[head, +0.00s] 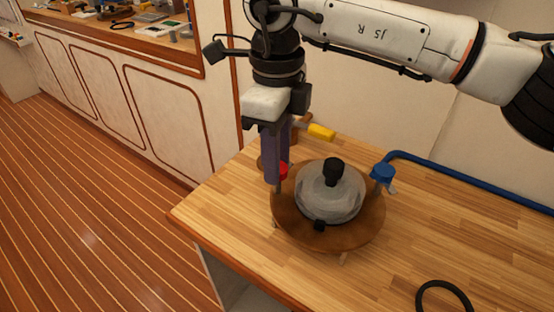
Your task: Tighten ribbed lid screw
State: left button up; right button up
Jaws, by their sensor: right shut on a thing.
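A grey domed lid (345,203) with a black knob (333,171) on top sits in the middle of a round brown base (290,230) on the wooden worktop. A red screw knob (283,170) stands on a post at the base's back left, and a blue knob (383,173) at its right. A small black knob (319,226) is at the lid's front. My right gripper (274,177) points down at the back left of the base, shut on the red knob, its fingers partly hiding it. Ribs cannot be made out clearly. My left gripper is not seen.
A yellow-handled item (321,132) lies behind my right gripper. A blue hose (450,176) runs along the back right of the worktop (440,240). A black ring (444,297) lies at the front right. The worktop's left edge is close to the base.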

jog(key=m+b, duration=0.1)
jog(key=m, duration=0.5)
jog(key=shift+m, duration=0.3)
jog(key=m+b, duration=0.1)
jog(key=m, duration=0.3)
jog(key=shift+m+b, duration=0.35)
jog(key=shift+m, duration=0.45)
jog(key=o, duration=1)
jog(key=shift+o, duration=0.2)
notch_tip(320, 180, up, 10)
jog(key=p, duration=0.1)
jog(key=shift+r, duration=0.2)
